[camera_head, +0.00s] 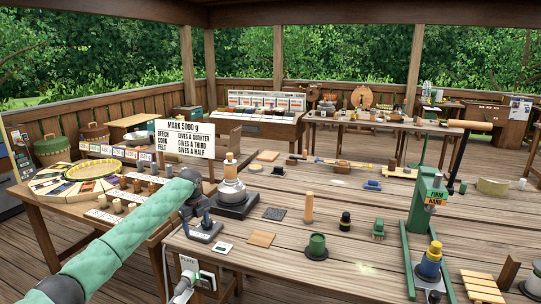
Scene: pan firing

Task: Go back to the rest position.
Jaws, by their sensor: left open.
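My left arm, in a green quilted sleeve, reaches in from the lower left. My left gripper (203,222) is dark and points down at the left edge of the front table (285,262). It is open, and I see nothing held between its fingers. Just right of it, a dark-based stand (236,205) carries a pale rounded piece with a wooden knob on top. The small dark block under the fingers is partly covered, so I cannot tell whether they touch it. My right gripper is not in view.
A white lettered sign (185,138) stands behind my left gripper. The left table (52,205) holds a round yellow-rimmed board (90,170) and several small weights. A green press (419,215) stands at the right. A wooden cylinder (309,207) and green cup (317,246) stand mid-table.

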